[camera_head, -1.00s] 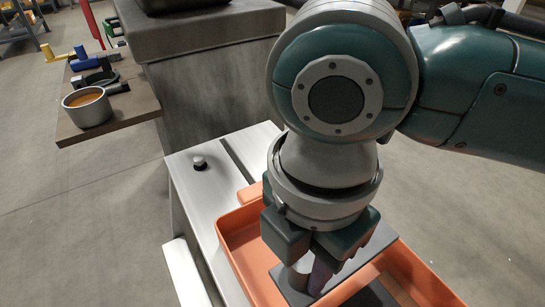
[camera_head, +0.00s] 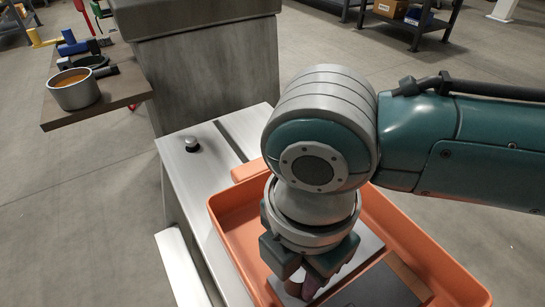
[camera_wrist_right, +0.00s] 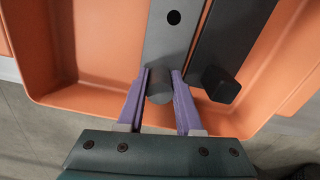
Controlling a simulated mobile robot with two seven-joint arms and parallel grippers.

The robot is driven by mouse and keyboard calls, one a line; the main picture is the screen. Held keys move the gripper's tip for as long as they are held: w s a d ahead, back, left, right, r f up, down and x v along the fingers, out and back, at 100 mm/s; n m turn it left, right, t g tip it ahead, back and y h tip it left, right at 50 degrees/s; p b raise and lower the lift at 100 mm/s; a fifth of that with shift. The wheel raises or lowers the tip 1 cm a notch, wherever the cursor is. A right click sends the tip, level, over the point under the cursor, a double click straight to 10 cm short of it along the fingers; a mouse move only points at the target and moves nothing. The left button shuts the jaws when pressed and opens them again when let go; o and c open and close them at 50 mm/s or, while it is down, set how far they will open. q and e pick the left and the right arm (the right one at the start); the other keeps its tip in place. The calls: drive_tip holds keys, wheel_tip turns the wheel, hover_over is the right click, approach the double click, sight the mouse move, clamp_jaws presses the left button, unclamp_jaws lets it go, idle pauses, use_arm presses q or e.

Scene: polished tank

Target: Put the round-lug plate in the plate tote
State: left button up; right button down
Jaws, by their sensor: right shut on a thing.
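My right gripper (camera_head: 303,284) points down over the orange plate tote (camera_head: 232,248). Its purple fingers (camera_wrist_right: 161,80) are shut on the round lug of a grey plate (camera_wrist_right: 170,38). In the head view the same plate (camera_head: 368,246) lies partly behind the gripper, within the tote's walls. I cannot tell whether it touches the tote floor. A second, darker plate (camera_wrist_right: 238,38) with a blocky angular lug (camera_wrist_right: 219,85) is beside it in the tote, a narrow gap apart. My left gripper is out of view.
The tote stands on a pale metal bench (camera_head: 205,165) with a black knob (camera_head: 192,144). A grey tank (camera_head: 205,70) rises behind. A wooden shelf (camera_head: 125,90) at left holds a metal pot (camera_head: 75,89) of orange contents and several tools.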

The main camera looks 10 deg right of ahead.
drive_tip(key=c, duration=0.6)
unclamp_jaws()
drive_tip(key=shift+o, duration=0.2)
wheel_tip(320, 180, up, 11)
drive_tip(key=p, duration=0.5)
drive_tip(key=shift+a+r+p, duration=0.1)
drive_tip(key=shift+p, duration=0.2)
drive_tip(key=s+a+r+m+t+y, duration=0.15)
drive_tip(key=s+a+m+y, duration=0.25)
drive_tip(key=m, duration=0.5)
drive_tip(key=s+d+m+t+h, duration=0.1)
drive_tip(key=s+d+m, duration=0.1)
drive_tip(key=d+m, duration=0.4)
drive_tip(key=s+d+m+t+h, duration=0.1)
drive_tip(key=s+d+m+h, duration=0.1)
drive_tip(key=d+m, duration=0.4)
drive_tip(key=s+d, duration=0.1)
drive_tip(key=d, duration=0.2)
drive_tip(key=shift+s+d+f+m+h, duration=0.3)
drive_tip(key=shift+s+d+f+m, duration=0.05)
drive_tip(key=shift+m, duration=0.05)
